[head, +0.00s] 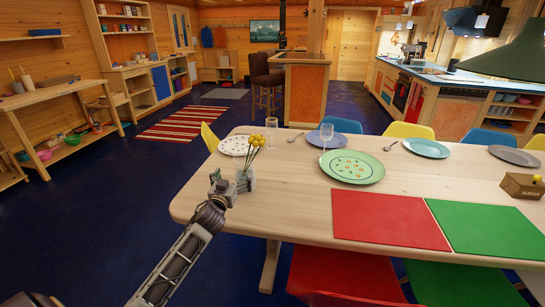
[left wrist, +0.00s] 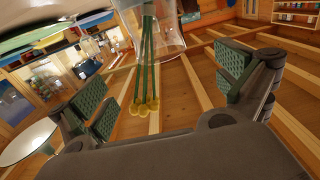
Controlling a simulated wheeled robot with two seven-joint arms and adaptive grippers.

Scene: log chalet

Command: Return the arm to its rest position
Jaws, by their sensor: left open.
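My left gripper (head: 236,184) is over the left end of the wooden table, its jaws open. A clear glass vase (head: 246,179) with yellow flowers (head: 254,142) appears upright just beyond the gripper, partly hidden by it. In the left wrist view the open fingers of my left gripper (left wrist: 160,80) are spread on both sides, with the glass vase (left wrist: 160,35) and its green stems between or just beyond them. I cannot tell whether a finger touches the glass. My right gripper is not in view.
The table (head: 290,205) holds a green plate (head: 365,179), drinking glasses, other plates, a red placemat (head: 388,219), a green placemat (head: 490,228) and a wooden box (head: 521,187). Chairs surround it. The dark floor (head: 95,215) left of the table is open, with a striped rug (head: 180,124) farther back.

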